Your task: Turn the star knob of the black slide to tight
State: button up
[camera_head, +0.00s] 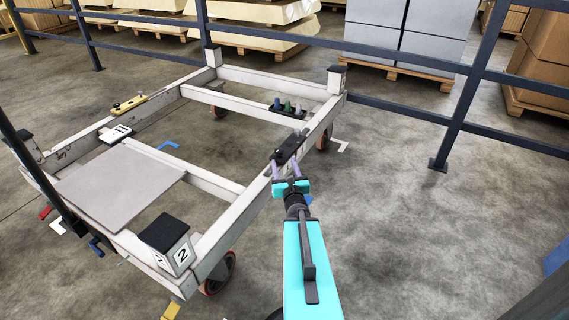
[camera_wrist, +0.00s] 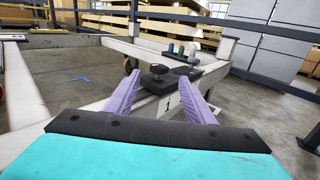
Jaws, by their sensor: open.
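The black slide (camera_head: 290,147) lies on the right-hand rail of the white trolley frame. In the wrist view the black slide (camera_wrist: 152,86) carries a dark star knob (camera_wrist: 159,71) standing upright on it. My gripper (camera_head: 285,168) is at the near end of the slide, its two purple fingers apart and pointing toward it. In the wrist view my gripper (camera_wrist: 162,78) has one finger on each side of the knob's line, with the knob between and beyond the tips. I see no contact with the knob.
A black holder with several coloured pegs (camera_head: 287,108) sits on the far cross rail. A grey panel (camera_head: 120,182) covers part of the frame.

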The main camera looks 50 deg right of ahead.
jog(key=shift+s+a, duration=0.15)
jog(key=shift+s, duration=0.1)
dwell(0.4)
